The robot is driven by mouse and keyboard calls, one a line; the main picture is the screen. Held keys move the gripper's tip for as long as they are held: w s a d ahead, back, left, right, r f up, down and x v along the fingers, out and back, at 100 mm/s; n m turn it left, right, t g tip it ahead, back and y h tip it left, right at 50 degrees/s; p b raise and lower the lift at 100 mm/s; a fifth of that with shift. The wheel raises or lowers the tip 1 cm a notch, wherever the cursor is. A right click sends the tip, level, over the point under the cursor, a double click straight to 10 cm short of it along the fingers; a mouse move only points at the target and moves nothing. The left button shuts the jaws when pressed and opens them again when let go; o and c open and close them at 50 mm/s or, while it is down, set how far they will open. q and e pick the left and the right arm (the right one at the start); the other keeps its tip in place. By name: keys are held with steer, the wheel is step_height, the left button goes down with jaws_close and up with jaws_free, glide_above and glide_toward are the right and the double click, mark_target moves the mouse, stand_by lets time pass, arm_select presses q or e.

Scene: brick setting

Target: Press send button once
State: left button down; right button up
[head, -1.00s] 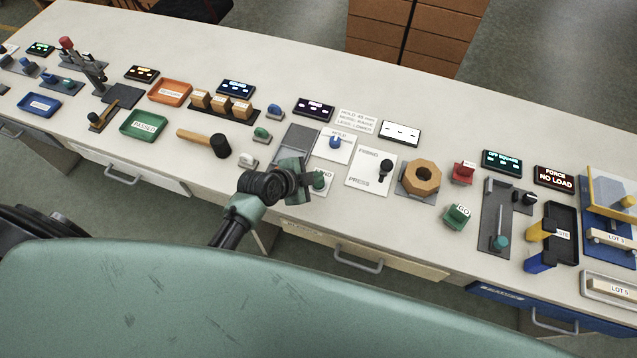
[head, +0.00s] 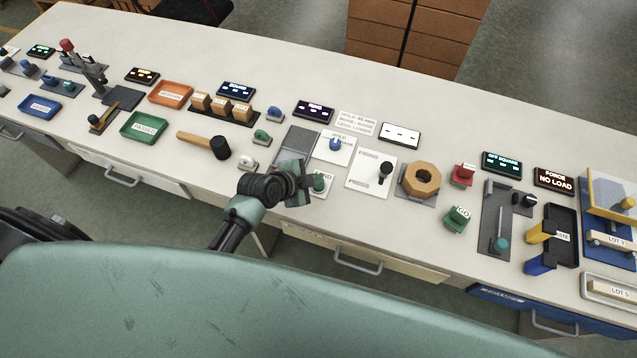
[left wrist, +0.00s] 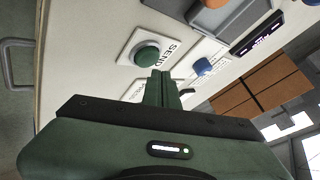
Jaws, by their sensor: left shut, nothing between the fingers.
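The send button is a green round cap (left wrist: 147,55) on a white plate lettered SEND in the left wrist view. In the head view the green cap (head: 319,183) shows just right of my left gripper (head: 303,183), which partly covers the plate. My left gripper is shut and empty. In the left wrist view its closed fingertips (left wrist: 160,78) lie close to the cap's near side; whether they touch it I cannot tell. My right gripper is in neither view.
To the right are a black PRESS lever (head: 385,172) and a wooden octagonal block (head: 421,180). A mallet (head: 206,143) lies to the left. A drawer handle (head: 357,262) sticks out below the bench edge.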

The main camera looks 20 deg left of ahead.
mark_target(316, 187)
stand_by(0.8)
arm_select(q)
steer(key=shift+f, duration=0.45)
steer(key=shift+f+b, duration=0.45)
steer(key=shift+b, duration=0.15)
stand_by(0.4)
stand_by(0.3)
steer(key=shift+r+p, duration=0.85)
steer(key=shift+r, duration=0.05)
steer(key=shift+r, duration=0.1)
step_height(316, 187, up, 5)
steer(key=p, duration=0.5)
